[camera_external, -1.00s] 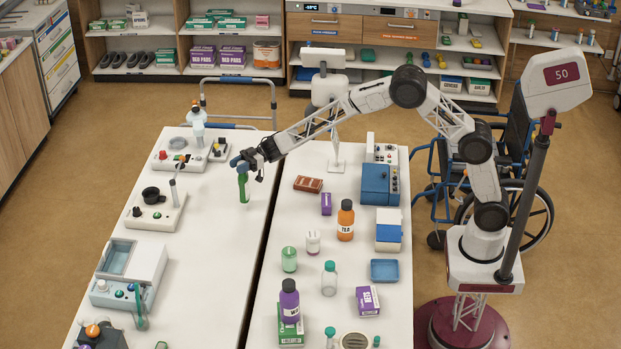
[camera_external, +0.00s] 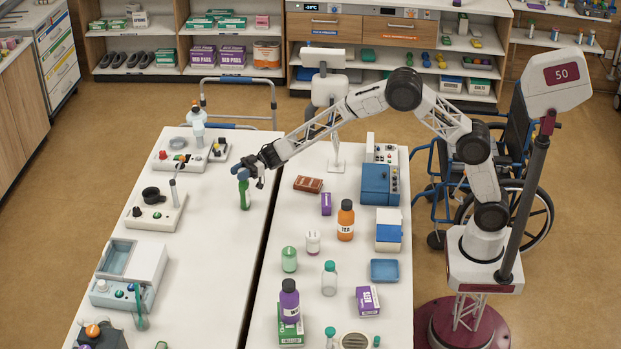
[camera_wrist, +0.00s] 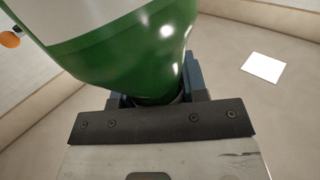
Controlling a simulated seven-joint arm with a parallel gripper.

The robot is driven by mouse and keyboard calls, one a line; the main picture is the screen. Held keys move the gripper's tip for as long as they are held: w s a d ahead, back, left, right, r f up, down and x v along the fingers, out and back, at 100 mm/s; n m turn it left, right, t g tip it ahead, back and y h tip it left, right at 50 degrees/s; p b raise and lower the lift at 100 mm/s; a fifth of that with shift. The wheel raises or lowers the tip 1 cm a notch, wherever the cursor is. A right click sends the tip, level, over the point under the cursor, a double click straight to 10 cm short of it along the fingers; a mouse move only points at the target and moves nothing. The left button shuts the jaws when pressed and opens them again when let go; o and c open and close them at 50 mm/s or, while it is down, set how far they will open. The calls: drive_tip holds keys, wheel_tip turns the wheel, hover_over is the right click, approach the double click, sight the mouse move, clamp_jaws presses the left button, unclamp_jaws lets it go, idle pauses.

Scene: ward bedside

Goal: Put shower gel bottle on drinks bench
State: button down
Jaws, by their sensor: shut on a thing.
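The green bottle (camera_external: 245,195), which I take to be the shower gel, is upright at the left bench (camera_external: 215,235). I cannot tell whether its base touches the bench top. My gripper (camera_external: 243,171) is shut on its upper end, and its cap is mostly hidden by the fingers. In the wrist view the green bottle (camera_wrist: 120,60) fills the upper left, with a pale label area and its narrow end between the jaws (camera_wrist: 158,98). No sign in view names the drinks bench.
On the left bench stand a device with a black cup (camera_external: 152,196), a device with a red knob (camera_external: 178,160) and a pale blue machine (camera_external: 128,272). The right bench holds several bottles, boxes and a blue tray (camera_external: 384,270). The left bench is clear around and in front of the green bottle.

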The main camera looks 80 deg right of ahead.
drive_tip(key=shift+f, duration=0.1)
drive_tip(key=c, duration=0.7)
unclamp_jaws()
drive_tip(key=shift+o, duration=0.2)
drive_tip(key=shift+s+d, duration=0.15)
drive_tip(key=v, duration=1.1)
drive_tip(key=shift+s+d, duration=0.2)
drive_tip(key=shift+r, duration=0.25)
